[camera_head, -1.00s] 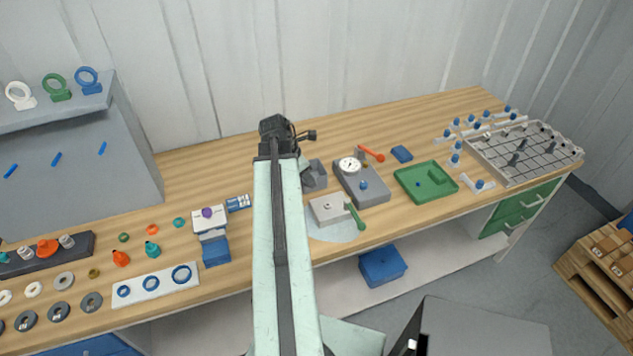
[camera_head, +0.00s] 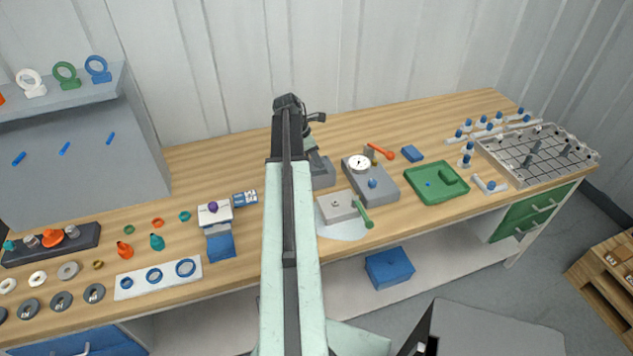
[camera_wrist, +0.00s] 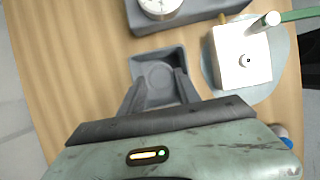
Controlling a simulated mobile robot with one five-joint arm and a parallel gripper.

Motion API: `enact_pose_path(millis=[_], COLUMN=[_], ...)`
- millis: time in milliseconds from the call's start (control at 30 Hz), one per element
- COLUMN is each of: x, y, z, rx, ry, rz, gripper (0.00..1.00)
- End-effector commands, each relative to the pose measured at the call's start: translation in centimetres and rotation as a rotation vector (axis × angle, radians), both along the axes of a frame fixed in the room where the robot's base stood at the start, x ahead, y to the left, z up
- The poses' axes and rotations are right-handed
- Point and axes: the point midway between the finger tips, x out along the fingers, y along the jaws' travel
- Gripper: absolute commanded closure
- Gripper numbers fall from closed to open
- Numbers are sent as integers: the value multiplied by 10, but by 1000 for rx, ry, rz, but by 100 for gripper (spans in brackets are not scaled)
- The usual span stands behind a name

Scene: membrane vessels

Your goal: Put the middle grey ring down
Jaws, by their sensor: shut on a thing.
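The middle grey ring seems to be the round grey shape (camera_wrist: 159,76) between my fingertips in the wrist view; its edges blend with the grey around it. My gripper (camera_wrist: 160,78) is shut on it, one finger on each side. Ring and fingertips are over or inside a square grey tray (camera_wrist: 143,60) with raised walls. Whether the ring touches the tray floor I cannot tell. In the head view the tray (camera_head: 326,176) stands mid-bench, partly behind my arm, and my fingertips and the ring are hidden.
A grey block with a dial gauge (camera_head: 372,188) stands close to the tray. A pale block (camera_head: 334,210) on a round plate, with a green-handled tool (camera_head: 363,211), is also near. Several grey rings (camera_head: 61,301) lie at the bench's front left. The back of the bench is clear.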

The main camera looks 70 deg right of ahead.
Motion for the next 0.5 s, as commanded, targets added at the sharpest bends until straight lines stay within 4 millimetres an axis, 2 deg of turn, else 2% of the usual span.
enact_pose_path(millis=[33,100,300,500], x=[0,0,0,0], y=[0,0,0,0], z=[-24,-35,-37,-71], rx=[0,0,0,0], ry=[0,0,0,0], rz=[0,0,0,0], gripper=[98,98,98,98])
